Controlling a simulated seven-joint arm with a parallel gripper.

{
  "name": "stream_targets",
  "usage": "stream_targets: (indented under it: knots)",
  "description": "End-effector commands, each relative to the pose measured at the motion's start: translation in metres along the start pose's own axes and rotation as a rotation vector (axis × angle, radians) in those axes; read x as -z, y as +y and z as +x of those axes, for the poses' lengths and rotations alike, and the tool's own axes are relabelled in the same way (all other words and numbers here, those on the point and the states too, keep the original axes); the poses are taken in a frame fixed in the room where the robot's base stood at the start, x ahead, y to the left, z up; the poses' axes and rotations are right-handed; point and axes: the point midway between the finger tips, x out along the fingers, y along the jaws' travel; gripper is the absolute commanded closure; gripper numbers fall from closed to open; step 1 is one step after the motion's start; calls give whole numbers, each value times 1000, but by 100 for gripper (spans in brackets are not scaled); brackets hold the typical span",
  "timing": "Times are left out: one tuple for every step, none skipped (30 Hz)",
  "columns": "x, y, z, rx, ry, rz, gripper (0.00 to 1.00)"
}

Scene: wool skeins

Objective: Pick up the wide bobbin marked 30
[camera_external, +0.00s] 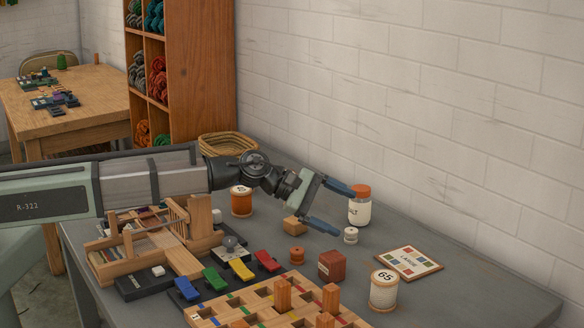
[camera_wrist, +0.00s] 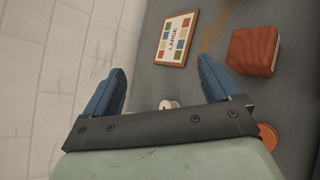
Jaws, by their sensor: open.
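No bobbin shows a readable 30. A wide orange-brown bobbin (camera_external: 241,203) with a pale top stands behind my wrist; the mark on its label is too small to read. A wide cream bobbin (camera_external: 384,290) marked 65 stands at the front right. A small white spool (camera_external: 351,236) and a small orange spool (camera_external: 297,255) stand on the table. My gripper (camera_external: 334,208) is open and empty above the table, its fingers pointing right, near the salt jar. In the wrist view, the white spool (camera_wrist: 168,104) shows between the blue fingers, partly hidden by the gripper bar.
The salt jar (camera_external: 360,206) with an orange lid stands beside the fingers. A brown-red block (camera_external: 331,265) and a card marked LARGE (camera_external: 408,262) lie nearer. A slotted wooden board (camera_external: 255,310), coloured pieces and a wooden rack (camera_external: 150,245) crowd the front left. The right table end is clear.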

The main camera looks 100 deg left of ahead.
Motion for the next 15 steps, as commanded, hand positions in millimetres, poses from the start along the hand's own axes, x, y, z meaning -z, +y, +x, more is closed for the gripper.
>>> stream_targets:
  knots:
    - [21, 9, -12, -7, 11, -49, 10]
    - [31, 14, -19, -8, 15, -77, 10]
    - [46, 20, -28, -13, 20, -118, 10]
    - [56, 24, -34, -16, 23, -146, 10]
    - [66, 28, -41, -18, 26, -176, 10]
    - [79, 34, -51, -23, 30, -216, 10]
    - [89, 38, -58, -26, 32, -244, 10]
    - [99, 42, -65, -30, 34, -274, 10]
    - [112, 46, -75, -36, 36, -312, 10]
    - [121, 50, -82, -39, 37, -341, 10]
    - [130, 53, -90, -44, 38, -369, 10]
    - [142, 57, -100, -50, 39, -406, 10]
    - [150, 60, -108, -54, 40, -433, 10]
    - [159, 63, -116, -58, 39, -461, 10]
    - [170, 66, -126, -65, 39, -497, 10]
